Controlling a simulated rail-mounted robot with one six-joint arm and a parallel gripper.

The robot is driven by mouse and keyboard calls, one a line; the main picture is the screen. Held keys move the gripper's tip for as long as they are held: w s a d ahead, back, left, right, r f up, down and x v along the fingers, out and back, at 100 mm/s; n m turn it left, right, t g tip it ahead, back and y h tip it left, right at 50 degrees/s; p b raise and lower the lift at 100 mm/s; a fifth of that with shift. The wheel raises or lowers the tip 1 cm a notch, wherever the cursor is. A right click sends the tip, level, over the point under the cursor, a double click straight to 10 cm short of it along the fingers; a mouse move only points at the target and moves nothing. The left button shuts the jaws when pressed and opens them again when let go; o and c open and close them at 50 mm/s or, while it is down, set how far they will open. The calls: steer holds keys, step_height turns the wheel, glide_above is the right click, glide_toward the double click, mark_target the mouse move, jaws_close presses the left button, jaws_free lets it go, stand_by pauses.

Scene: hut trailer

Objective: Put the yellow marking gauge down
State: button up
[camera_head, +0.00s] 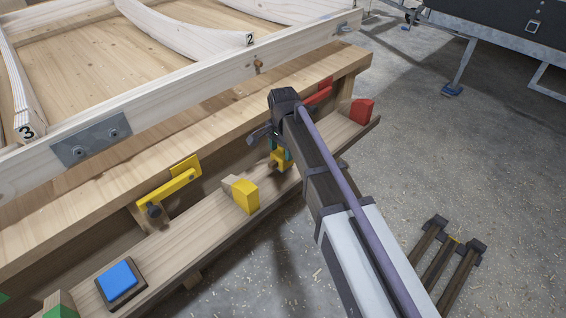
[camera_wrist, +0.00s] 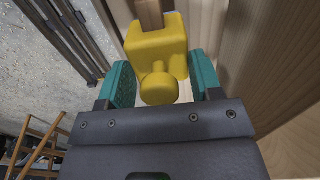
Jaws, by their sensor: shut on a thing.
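The yellow marking gauge (camera_wrist: 156,45) sits between the teal fingers of my gripper (camera_wrist: 162,80) in the wrist view. It has a yellow block, a round yellow knob facing the camera and a wooden beam at the top. In the head view my gripper (camera_head: 279,148) is over the narrow wooden shelf (camera_head: 215,222) along the bench side. The gauge (camera_head: 282,159) shows there only in part, below the dark wrist. I cannot tell whether it touches the shelf.
On the shelf, a yellow block with a wooden part (camera_head: 246,197) stands left of my gripper, and a red block (camera_head: 362,111) stands right of it. A blue block on a dark base (camera_head: 118,282) lies farther left. A yellow lever-like piece (camera_head: 172,190) is at the bench side.

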mark_target(283, 152)
step_height(283, 152, down, 3)
steer(key=shift+f+b, duration=0.2)
steer(key=shift+b, duration=0.85)
steer(key=shift+r+p, duration=0.3)
steer(key=shift+f+b, duration=0.3)
steer(key=o, duration=0.8)
steer(key=shift+r, duration=0.1)
steer(key=shift+o, duration=0.2)
step_height(283, 152, up, 13)
steer(key=p, duration=1.3)
steer(key=shift+f, duration=0.3)
